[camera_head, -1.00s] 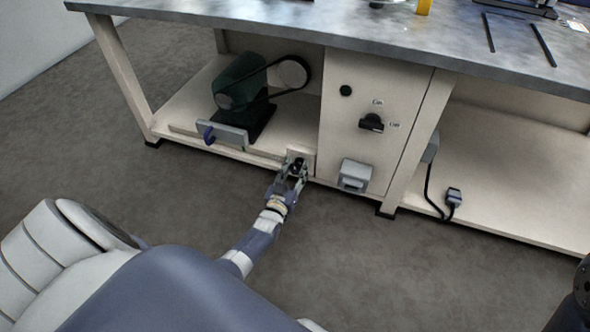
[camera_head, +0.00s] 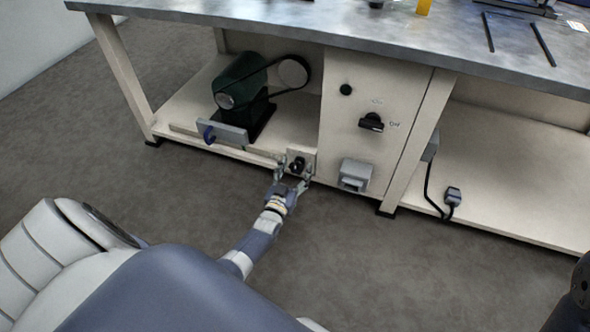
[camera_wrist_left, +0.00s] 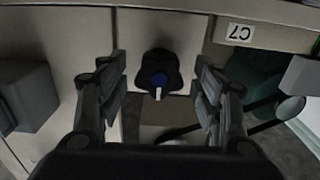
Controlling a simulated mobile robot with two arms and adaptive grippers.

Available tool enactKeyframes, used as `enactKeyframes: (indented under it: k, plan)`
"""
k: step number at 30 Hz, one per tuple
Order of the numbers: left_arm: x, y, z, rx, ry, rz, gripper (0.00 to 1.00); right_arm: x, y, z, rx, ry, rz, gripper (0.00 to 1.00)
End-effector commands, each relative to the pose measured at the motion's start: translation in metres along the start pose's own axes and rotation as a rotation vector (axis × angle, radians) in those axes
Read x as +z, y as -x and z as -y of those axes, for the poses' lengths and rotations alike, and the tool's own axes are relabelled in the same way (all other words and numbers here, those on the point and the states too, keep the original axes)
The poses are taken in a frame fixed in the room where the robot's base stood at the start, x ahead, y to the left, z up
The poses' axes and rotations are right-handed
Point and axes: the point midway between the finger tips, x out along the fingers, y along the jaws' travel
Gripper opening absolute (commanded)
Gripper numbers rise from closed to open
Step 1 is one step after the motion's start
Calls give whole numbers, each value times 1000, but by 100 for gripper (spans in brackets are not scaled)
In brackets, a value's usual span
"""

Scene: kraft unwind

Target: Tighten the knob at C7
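In the head view the knob (camera_head: 297,165) is on the low front of the bench. My left gripper (camera_head: 293,176) is open in front of it. In the left wrist view its fingers (camera_wrist_left: 158,85) stand on either side of the knob, with gaps between. Of my right arm, only a dark part shows at the head view's right edge; its gripper is out of view.
A grey box (camera_head: 355,175) sticks out right of the knob. A green motor with a belt (camera_head: 240,82) stands on the shelf, behind a grey bar with a blue handle (camera_head: 222,134).

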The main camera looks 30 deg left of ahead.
Motion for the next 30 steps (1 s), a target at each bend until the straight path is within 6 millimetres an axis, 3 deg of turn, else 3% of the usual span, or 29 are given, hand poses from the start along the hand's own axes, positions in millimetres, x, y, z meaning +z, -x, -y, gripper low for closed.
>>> enactKeyframes:
  k: [14, 30]
  plan:
    - [-13, -2, 0, -1, 1, -6, 61, 0, -1, 0, -1, 1, -3, 40]
    - [-82, 0, 0, -1, 1, -4, 61, -1, -1, 0, -1, 1, -3, 40]
